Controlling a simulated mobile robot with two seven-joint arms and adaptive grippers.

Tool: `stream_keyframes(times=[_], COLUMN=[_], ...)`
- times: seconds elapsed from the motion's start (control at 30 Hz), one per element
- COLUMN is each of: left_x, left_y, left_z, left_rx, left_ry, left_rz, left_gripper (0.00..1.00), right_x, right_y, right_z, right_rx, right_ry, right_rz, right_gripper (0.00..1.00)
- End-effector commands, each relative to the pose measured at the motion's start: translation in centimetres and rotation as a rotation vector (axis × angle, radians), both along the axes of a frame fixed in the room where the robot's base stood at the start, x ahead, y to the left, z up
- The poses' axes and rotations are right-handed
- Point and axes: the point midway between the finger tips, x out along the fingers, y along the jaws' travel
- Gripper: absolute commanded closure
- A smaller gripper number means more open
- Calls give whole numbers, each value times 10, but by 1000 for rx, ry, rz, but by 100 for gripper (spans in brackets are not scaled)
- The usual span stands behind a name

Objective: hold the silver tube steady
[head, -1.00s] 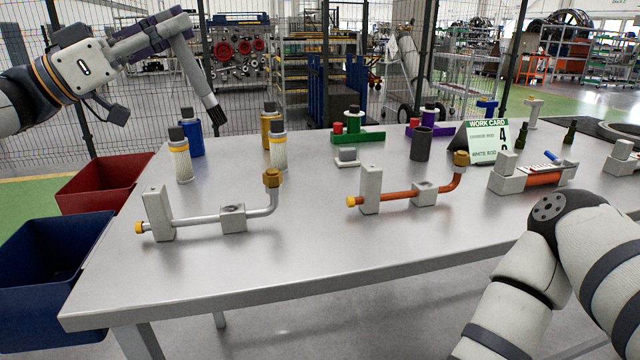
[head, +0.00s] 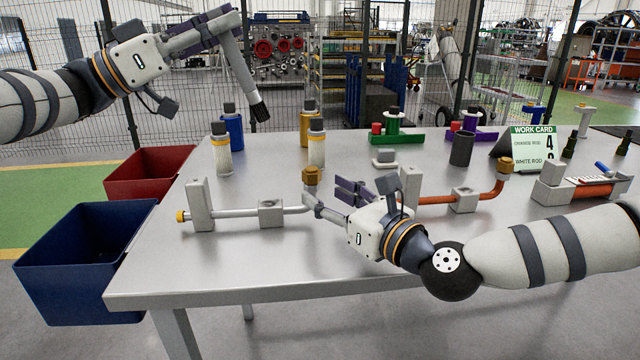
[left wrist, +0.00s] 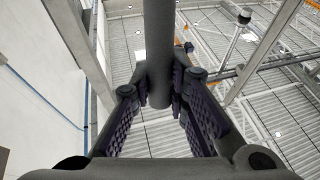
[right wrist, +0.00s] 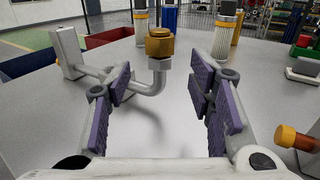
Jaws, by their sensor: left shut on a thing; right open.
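The silver tube (head: 240,212) lies level above the table, through a tall grey post (head: 200,204) and a low grey block (head: 271,213). Its left end has a yellow cap (head: 181,216); its right end bends up to a brass nut (head: 311,175). My right gripper (head: 327,200) is open beside that bend. In the right wrist view the tube's upright bend (right wrist: 155,83) stands between the open fingers, and I see no contact. My left gripper (head: 228,25) is raised above the table's far left, shut on a grey rod-like tool (head: 245,70) with a dark tip.
An orange tube (head: 435,199) in a similar holder is behind my right gripper. Filter-like cylinders (head: 221,155) and a blue canister (head: 233,127) stand at the back left. A red bin (head: 150,172) and a blue bin (head: 85,260) flank the table's left edge. The front-left tabletop is clear.

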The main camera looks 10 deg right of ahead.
Motion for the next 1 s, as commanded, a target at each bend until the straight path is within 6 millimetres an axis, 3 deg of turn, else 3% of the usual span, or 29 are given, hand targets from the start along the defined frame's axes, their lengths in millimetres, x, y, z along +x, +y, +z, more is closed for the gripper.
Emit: stream_keyframes(times=[0.23,0.6,0.8,1.0], left_x=[0,0,0,0], left_y=[0,0,0,0], left_z=[0,0,0,0], left_rx=[0,0,0,0], left_ry=[0,0,0,0], left_rz=[0,0,0,0], left_gripper=[100,100,100,100], right_x=[41,49,49,49], right_y=[19,22,22,22], right_z=[0,0,0,0], right_rx=[-3,-2,-3,-3], right_ry=[-1,0,0,0], right_rz=[1,1,1,1], right_gripper=[52,52,97,100])
